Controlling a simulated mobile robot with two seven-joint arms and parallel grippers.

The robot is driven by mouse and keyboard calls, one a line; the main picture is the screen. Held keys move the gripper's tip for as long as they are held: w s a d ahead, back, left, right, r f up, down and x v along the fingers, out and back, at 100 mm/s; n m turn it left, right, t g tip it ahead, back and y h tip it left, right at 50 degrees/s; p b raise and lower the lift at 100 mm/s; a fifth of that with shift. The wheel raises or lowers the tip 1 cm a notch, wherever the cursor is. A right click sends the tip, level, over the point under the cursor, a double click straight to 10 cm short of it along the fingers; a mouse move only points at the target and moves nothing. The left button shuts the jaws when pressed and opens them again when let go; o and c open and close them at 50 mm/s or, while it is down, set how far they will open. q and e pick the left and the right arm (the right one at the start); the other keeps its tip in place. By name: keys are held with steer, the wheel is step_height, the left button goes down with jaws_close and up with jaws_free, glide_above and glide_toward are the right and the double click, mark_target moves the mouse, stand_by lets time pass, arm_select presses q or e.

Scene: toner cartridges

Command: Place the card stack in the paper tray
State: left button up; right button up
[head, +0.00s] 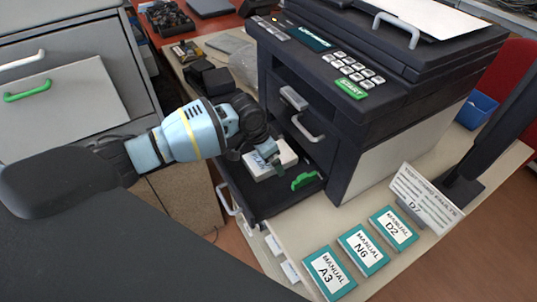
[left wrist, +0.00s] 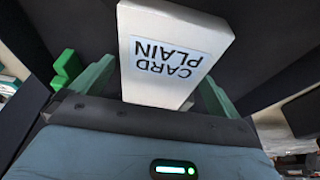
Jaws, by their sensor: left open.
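The card stack (head: 272,161) is a white block with a label reading "PLAIN CARD". It lies in the black paper tray (head: 262,197), which is pulled out from the printer's front. The gripper hides part of the stack's end. My right gripper is not in view.
The printer (head: 340,110) stands right behind the tray. A green guide (head: 306,179) rises from the tray beside the stack. Several teal manuals (head: 363,249) and a sign (head: 424,197) lie or stand on the table at the right. Black boxes (head: 208,77) are at the back left.

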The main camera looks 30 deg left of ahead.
mark_target(259, 161)
arm_select(q)
steer(key=shift+r, duration=0.1)
steer(key=p+v, duration=0.1)
steer(key=v, duration=1.1)
steer(key=shift+p, duration=0.4)
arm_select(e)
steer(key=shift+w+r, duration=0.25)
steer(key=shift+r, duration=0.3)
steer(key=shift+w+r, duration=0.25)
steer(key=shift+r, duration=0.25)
